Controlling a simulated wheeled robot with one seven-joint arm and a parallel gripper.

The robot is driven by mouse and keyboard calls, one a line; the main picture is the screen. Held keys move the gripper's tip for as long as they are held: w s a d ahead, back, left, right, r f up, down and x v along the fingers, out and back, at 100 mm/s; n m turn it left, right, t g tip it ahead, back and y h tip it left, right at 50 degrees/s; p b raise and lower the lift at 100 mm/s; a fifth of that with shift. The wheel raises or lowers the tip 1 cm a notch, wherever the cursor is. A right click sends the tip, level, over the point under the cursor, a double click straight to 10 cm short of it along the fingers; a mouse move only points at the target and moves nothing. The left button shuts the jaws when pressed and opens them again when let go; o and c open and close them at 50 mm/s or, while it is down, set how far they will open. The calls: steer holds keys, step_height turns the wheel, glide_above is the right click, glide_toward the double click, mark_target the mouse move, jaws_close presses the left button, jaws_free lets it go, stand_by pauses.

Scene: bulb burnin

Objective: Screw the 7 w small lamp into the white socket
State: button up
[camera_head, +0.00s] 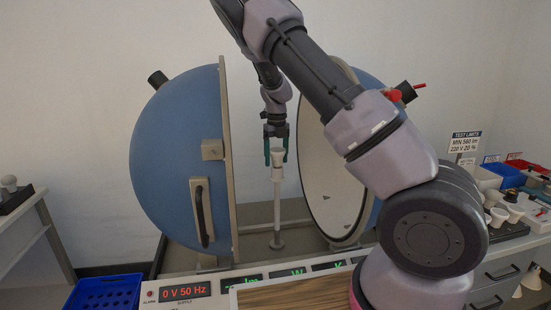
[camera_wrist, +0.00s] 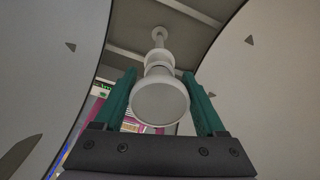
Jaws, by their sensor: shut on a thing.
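My gripper (camera_head: 276,145) points down between the two halves of the open blue sphere (camera_head: 175,150). Its green fingers are shut on the small white lamp (camera_head: 277,172). In the wrist view, the lamp (camera_wrist: 160,100) shows its round face between the fingers of my gripper (camera_wrist: 158,95). Below the lamp is a white post (camera_head: 277,205) with a round foot, standing inside the sphere. The lamp is in line with the post's top, where the socket is. I cannot tell whether the lamp's base is seated in the socket, as the lamp hides it.
The right sphere half (camera_head: 330,180) stands close beside my arm. A control panel (camera_head: 185,291) in front reads "0 V 50 Hz". A blue basket (camera_head: 103,293) is at lower left. Several lamps (camera_head: 505,210) stand on a bench at right, by a "TEST LIMITS" sign (camera_head: 465,141).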

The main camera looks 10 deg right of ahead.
steer(key=m, duration=0.4)
steer(key=shift+d, duration=0.25)
steer(key=m, duration=0.3)
steer(key=shift+d+f+m, duration=0.1)
steer(key=shift+m, duration=0.3)
steer(key=m, duration=0.6)
steer(key=shift+d, duration=0.15)
steer(key=o, duration=1.2)
steer(key=shift+o, duration=0.2)
